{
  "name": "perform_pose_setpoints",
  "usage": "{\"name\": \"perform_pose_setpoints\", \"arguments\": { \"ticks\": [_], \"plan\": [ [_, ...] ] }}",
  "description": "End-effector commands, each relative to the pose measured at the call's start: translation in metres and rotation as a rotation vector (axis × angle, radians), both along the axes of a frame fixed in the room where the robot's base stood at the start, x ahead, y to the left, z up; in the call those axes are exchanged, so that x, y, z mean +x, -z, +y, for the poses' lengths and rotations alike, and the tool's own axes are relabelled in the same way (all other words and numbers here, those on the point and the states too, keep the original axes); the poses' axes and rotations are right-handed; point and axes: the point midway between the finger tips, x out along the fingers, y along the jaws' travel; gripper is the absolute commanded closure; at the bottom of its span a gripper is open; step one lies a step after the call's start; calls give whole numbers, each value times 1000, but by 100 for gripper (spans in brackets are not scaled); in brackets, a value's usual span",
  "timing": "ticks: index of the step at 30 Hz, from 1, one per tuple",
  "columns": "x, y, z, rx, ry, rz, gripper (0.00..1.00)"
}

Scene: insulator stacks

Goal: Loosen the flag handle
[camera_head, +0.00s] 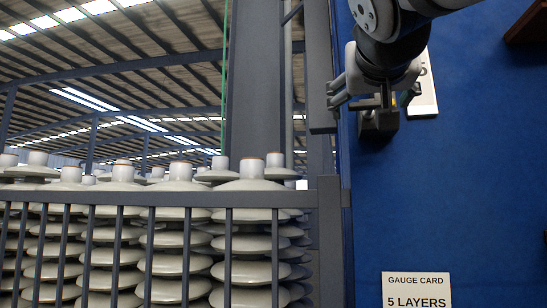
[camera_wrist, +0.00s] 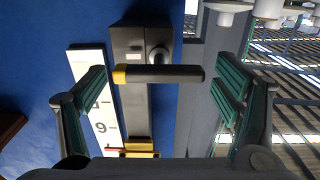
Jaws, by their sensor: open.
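The flag handle (camera_wrist: 175,74) is a dark bar with a yellow tip at its left end in the wrist view. It lies crosswise on a dark grey clamp block (camera_wrist: 128,42), with a round pivot just above the bar. My gripper (camera_wrist: 164,78) is open, one green-padded finger on either side of the handle, with gaps visible at both ends. In the head view my gripper (camera_head: 370,94) is at the blue panel, in front of the clamp block (camera_head: 378,122). The handle is mostly hidden there by my fingers and wrist.
A white scale plate (camera_wrist: 98,120) with numbers lies beside the clamp. A dark grey post (camera_head: 322,60) stands close to the left. Stacks of pale insulators (camera_head: 252,205) stand behind a barred rail (camera_head: 200,198). A gauge card (camera_head: 416,290) is lower on the blue panel (camera_head: 450,190).

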Motion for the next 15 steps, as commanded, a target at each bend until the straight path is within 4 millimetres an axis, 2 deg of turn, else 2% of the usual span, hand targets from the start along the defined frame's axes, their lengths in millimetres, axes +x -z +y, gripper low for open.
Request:
{"name": "perform_pose_setpoints", "arguments": {
  "ticks": [11,12,15],
  "plan": [
    [6,0,-2,0,1,0,17],
    [6,0,-2,0,1,0,21],
    [6,0,-2,0,1,0,44]
  ]
}}
